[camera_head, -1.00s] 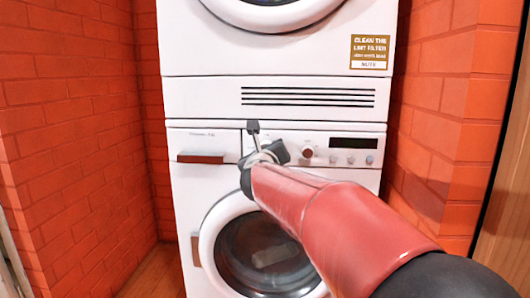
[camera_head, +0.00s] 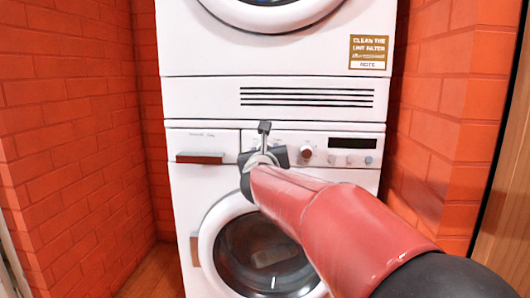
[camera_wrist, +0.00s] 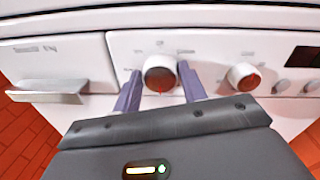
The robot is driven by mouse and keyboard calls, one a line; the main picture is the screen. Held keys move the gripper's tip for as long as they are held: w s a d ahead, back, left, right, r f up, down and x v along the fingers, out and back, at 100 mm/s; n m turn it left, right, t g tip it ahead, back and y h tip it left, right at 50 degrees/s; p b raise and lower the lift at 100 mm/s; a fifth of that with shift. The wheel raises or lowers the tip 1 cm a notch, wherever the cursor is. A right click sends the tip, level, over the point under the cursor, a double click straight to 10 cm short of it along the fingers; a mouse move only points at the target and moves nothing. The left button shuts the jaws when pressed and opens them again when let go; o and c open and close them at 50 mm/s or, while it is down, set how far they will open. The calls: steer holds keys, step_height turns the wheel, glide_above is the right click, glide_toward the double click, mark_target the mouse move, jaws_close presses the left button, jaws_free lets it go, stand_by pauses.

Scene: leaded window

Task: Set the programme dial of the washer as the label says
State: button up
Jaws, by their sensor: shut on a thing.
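The washer (camera_head: 183,215) is the lower white machine, with a round glass door. On its panel the wrist view shows a round left dial (camera_wrist: 160,73) with small print around it, too small to read. A dark reddish face and a red mark at its lower edge show. My gripper (camera_wrist: 160,82) has one finger on each side of this dial and is shut on it. In the head view my gripper (camera_head: 265,152) hides this dial. A brown and white label (camera_head: 369,52) on the upper machine reads "CLEAN THE LINT FILTER" and "NOTE"; its small line is unreadable.
A second, smaller dial (camera_wrist: 243,77) sits to the right, then small buttons (camera_wrist: 282,87) under a dark display (camera_head: 353,143). A drawer handle (camera_wrist: 48,92) juts out on the left. Orange brick walls (camera_head: 70,120) close in both sides.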

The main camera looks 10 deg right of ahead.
steer(key=o, duration=1)
steer(key=shift+v, duration=3.9)
steer(key=shift+f, duration=0.1)
